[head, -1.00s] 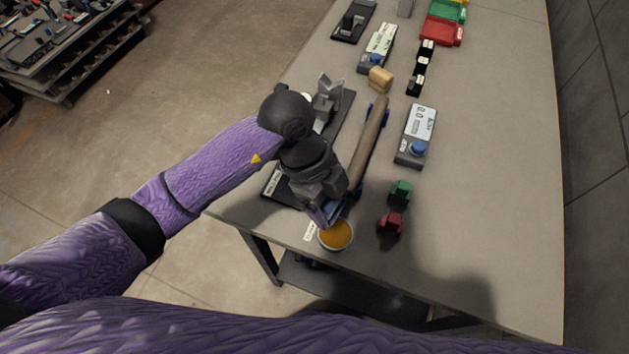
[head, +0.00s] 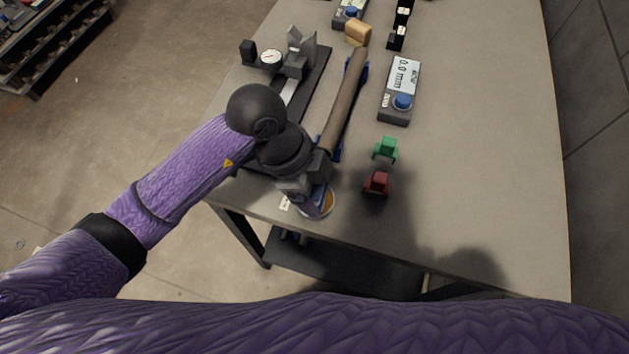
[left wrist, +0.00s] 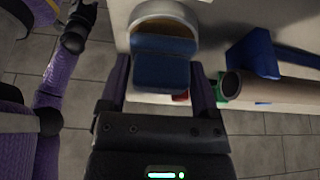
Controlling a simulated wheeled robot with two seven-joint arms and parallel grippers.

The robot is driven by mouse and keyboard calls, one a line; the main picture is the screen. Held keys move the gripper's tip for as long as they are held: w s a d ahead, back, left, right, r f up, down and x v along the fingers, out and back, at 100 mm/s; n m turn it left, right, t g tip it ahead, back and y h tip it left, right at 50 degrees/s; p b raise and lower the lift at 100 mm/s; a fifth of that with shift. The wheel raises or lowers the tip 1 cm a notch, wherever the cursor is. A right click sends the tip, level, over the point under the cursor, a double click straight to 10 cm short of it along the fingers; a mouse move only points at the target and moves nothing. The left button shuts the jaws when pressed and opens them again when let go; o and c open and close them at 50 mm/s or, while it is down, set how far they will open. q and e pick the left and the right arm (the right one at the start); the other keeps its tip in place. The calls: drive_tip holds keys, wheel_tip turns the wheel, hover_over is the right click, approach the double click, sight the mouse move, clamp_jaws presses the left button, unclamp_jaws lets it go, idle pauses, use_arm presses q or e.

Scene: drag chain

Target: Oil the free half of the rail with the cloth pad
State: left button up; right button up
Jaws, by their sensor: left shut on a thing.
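The rail (head: 289,91) is a pale strip on a dark base at the table's left side, partly hidden by my left arm. A grey carriage block (head: 296,66) sits on its far part. My left gripper (head: 318,198) points down at the near table edge, over the round dish of amber oil (head: 329,203), hiding much of it. In the left wrist view the gripper is shut on the blue cloth pad (left wrist: 161,72), at the mouth of the dish (left wrist: 163,22). I cannot tell whether the pad touches the oil. A dark part of my right arm shows there at upper left; its jaws are unclear.
A brown tube (head: 346,100) lies on blue supports right of the rail. Green (head: 385,149) and red (head: 377,184) blocks stand right of the dish. A display box (head: 400,90) and a dial gauge (head: 271,57) stand farther back. The table's right side is clear.

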use_arm(q)
drive_tip(key=shift+f, duration=0.35)
idle(0.8)
drive_tip(key=shift+f, duration=0.1)
idle(1.4)
wheel_tip(320, 180, up, 7)
drive_tip(key=p, duration=0.8)
drive_tip(key=shift+r, duration=0.2)
drive_tip(key=shift+f, duration=0.15)
